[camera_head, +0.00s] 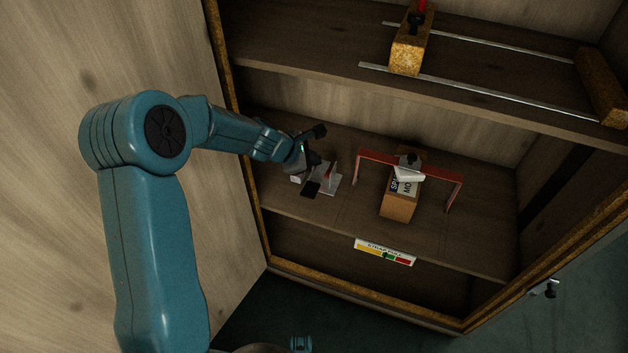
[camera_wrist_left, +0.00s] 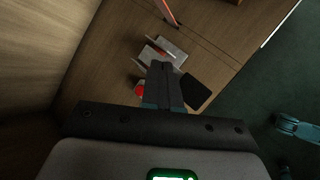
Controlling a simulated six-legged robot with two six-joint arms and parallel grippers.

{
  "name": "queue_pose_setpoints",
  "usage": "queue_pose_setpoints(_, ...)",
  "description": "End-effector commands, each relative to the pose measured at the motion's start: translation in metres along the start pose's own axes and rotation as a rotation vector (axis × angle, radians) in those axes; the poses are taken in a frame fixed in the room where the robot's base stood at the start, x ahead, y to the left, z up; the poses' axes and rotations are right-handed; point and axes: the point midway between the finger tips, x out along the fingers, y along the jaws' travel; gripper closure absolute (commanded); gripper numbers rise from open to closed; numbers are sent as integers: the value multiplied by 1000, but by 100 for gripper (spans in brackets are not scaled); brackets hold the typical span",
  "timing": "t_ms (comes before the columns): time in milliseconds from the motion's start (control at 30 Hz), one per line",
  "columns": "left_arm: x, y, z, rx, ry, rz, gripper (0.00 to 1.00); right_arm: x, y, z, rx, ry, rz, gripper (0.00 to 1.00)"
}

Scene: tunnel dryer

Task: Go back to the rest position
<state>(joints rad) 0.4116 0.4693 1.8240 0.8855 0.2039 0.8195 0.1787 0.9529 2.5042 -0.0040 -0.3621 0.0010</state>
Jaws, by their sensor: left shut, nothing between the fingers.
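My left arm reaches in from the left in the head view, with its left gripper (camera_head: 313,160) inside the wooden cabinet over the middle shelf (camera_head: 340,215). In the left wrist view the left gripper's fingers (camera_wrist_left: 161,70) are together, with nothing between them. Below the fingers is a small light-grey plate-like fixture (camera_wrist_left: 172,50) with a red round part (camera_wrist_left: 140,90) beside it. The fixture also shows in the head view (camera_head: 327,182), partly hidden by the gripper. I cannot tell whether the gripper touches it. My right gripper does not show.
A red arch (camera_head: 410,167) stands right of my left gripper, around a brown box (camera_head: 398,207). The upper shelf (camera_head: 310,70) is above, with metal rails (camera_head: 480,92) and a block (camera_head: 407,52). A wooden panel (camera_head: 60,60) is at left. A colour-striped label (camera_head: 385,252) is on the shelf front.

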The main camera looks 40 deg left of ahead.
Motion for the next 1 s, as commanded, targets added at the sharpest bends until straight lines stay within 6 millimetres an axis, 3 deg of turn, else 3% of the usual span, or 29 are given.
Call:
queue_pose_setpoints(500,0,0,0,0,0,0,100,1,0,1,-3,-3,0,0)
queue_pose_setpoints(567,6,-6,8,11,-10,-16,100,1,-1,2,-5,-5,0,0)
queue_pose_setpoints(667,30,-44,20,30,-22,-103,100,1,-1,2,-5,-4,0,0)
queue_pose_setpoints(767,55,-117,22,103,-13,-260,100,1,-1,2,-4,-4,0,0)
queue_pose_setpoints(833,65,-177,16,214,2,-378,100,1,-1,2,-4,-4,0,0)
queue_pose_setpoints(900,68,-234,7,374,5,-487,100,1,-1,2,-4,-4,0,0)
queue_pose_setpoints(1000,60,-304,-8,633,-26,-620,100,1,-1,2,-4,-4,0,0)
